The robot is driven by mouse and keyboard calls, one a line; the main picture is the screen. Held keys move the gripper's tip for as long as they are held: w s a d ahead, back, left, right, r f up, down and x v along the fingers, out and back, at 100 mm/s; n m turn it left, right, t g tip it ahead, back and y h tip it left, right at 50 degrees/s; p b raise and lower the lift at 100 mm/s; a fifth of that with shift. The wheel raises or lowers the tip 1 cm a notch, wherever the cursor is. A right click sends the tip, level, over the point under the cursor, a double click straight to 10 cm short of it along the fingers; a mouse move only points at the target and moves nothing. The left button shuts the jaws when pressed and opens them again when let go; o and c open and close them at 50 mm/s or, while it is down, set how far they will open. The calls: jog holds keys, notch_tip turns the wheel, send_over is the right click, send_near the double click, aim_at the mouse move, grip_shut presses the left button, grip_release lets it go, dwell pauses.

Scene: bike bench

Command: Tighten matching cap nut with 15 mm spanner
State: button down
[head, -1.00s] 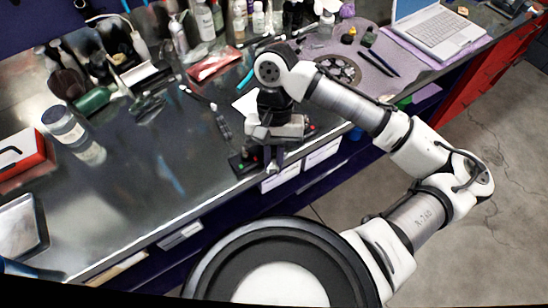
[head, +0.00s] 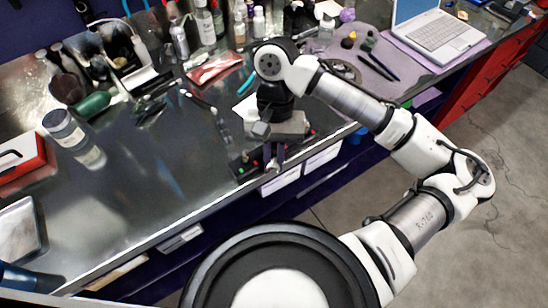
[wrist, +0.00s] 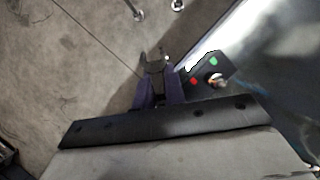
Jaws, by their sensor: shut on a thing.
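My gripper (head: 271,156) hangs at the front edge of the bench, pointing down. In the wrist view its purple-grey fingers (wrist: 158,88) are shut on a dark grey spanner (wrist: 155,61), whose end sticks out past the fingertips. Its size mark cannot be read. A black plate (wrist: 205,68) with a red and a green mark lies just right of the fingers. It carries a shiny metal piece (wrist: 216,80), perhaps a cap nut. The spanner appears apart from it. In the head view the plate (head: 243,168) is partly hidden by my gripper.
The bench top (head: 150,200) is clear left of my gripper. Loose tools (head: 220,124) lie behind it. Bottles, a red packet (head: 214,68), a chainring (head: 340,68) and a laptop (head: 436,35) stand farther back. Drawers with white labels (head: 322,157) lie below the front edge.

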jog(key=shift+r, duration=0.4)
jog(key=shift+r, duration=0.1)
jog(key=shift+s+d+r, duration=0.2)
jog(key=shift+s+r, duration=0.1)
jog(key=shift+r, duration=0.3)
jog(key=shift+s+d+r, duration=0.2)
jog(key=shift+s+r, duration=0.05)
jog(key=shift+r, duration=0.4)
jog(key=shift+s+d+r, duration=0.2)
jog(key=shift+s+r, duration=0.1)
jog(key=shift+r, duration=0.3)
